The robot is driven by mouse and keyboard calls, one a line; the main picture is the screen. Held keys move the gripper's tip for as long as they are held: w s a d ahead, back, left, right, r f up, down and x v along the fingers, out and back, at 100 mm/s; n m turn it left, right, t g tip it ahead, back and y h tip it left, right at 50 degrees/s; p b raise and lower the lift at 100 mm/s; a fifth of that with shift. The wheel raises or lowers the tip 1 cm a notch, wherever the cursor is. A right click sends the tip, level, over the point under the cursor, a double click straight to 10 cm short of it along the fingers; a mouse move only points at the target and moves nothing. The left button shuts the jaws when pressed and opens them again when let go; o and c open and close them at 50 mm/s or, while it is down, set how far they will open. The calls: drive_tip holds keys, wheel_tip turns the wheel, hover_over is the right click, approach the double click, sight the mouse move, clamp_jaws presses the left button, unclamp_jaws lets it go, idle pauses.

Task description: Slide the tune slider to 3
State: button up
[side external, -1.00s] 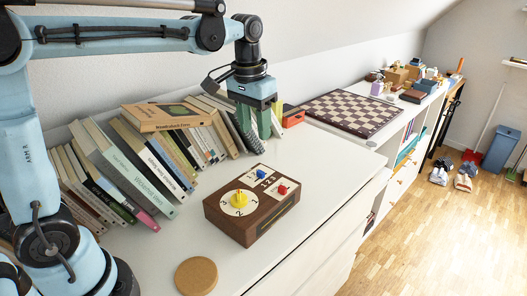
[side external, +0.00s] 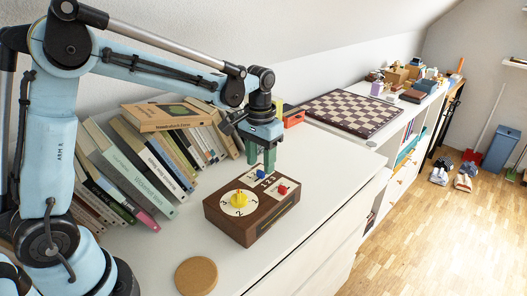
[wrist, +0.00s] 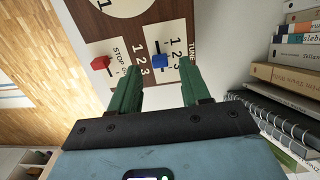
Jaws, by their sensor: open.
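The brown wooden control box (side external: 245,232) stands on the white cabinet top. Its top holds a yellow knob (side external: 239,199) on a white dial, a red slider (side external: 282,189) and a blue slider (side external: 261,175). In the wrist view, the blue slider (wrist: 160,61) is on the panel marked TUNE, beside numerals 1, 2, 3; its exact setting is hard to read. The red slider (wrist: 100,62) is on the STOP panel. My gripper (side external: 260,167) is open and points down over the blue slider. In the wrist view, its green fingers (wrist: 160,70) are on either side of the blue slider, with no clear contact.
A row of books (side external: 140,165) leans behind the box, with books lying on top. A round cork coaster (side external: 196,276) lies in front. A chessboard (side external: 352,112) and an orange object (side external: 293,118) are farther right. The cabinet top right of the box is clear.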

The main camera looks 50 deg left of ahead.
sight(261, 175)
drive_tip(key=shift+f, duration=1.2)
drive_tip(key=shift+c, duration=0.3)
clamp_jaws()
